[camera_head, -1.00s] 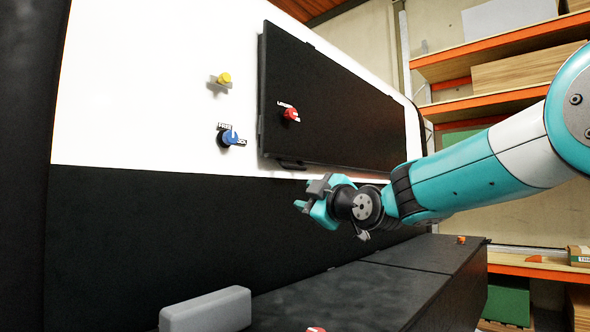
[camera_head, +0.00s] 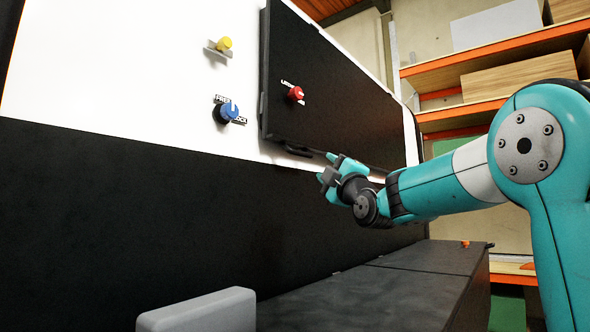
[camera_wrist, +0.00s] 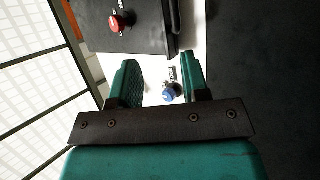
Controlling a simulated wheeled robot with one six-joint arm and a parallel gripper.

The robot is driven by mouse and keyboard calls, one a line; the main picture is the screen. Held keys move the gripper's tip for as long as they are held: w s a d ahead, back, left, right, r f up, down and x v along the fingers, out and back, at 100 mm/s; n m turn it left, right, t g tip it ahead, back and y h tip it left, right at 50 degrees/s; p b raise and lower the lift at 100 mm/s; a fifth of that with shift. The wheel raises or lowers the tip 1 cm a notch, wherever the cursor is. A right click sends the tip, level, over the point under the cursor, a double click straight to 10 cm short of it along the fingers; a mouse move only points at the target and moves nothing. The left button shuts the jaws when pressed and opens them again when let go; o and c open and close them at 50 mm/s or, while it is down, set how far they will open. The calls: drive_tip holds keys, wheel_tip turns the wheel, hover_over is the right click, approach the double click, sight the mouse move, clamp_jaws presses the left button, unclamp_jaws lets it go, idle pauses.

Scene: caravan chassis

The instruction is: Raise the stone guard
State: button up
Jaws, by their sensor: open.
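The stone guard looks to be the black panel (camera_head: 335,95) on the white upper wall, hanging down flat against it. A dark handle (camera_head: 299,151) sits at its lower edge, and it also shows in the wrist view (camera_wrist: 174,18). A red knob (camera_head: 296,93) is on the panel. A blue knob (camera_head: 228,112) with a partly covered label is on the wall left of it. My gripper (camera_head: 328,168) is open and empty, just below and right of the handle, apparently not touching it. In the wrist view, the handle lies beyond the fingers (camera_wrist: 159,60).
A yellow knob (camera_head: 223,44) is on the white wall above the blue one. A black box (camera_head: 410,285) and a grey block (camera_head: 200,312) lie below. Shelves (camera_head: 480,60) stand at the right.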

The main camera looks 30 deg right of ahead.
sight(302, 153)
drive_tip(key=p+x, duration=0.3)
drive_tip(key=x, duration=0.2)
drive_tip(key=f+p+x, duration=0.1)
drive_tip(key=p+x, duration=0.2)
drive_tip(key=x, duration=0.2)
drive_tip(key=w+p+x, duration=0.1)
drive_tip(key=p+x, duration=0.2)
drive_tip(key=x, duration=0.2)
drive_tip(key=shift+w+f, duration=0.2)
drive_tip(key=shift+f, duration=0.1)
drive_tip(key=shift+w+d+r+p, duration=0.1)
drive_tip(key=shift+w+p, duration=0.1)
drive_tip(key=shift+w, duration=0.15)
drive_tip(key=shift+w+r+p, duration=0.1)
drive_tip(key=shift+w+p, duration=0.05)
drive_tip(key=shift+w, duration=0.2)
clamp_jaws()
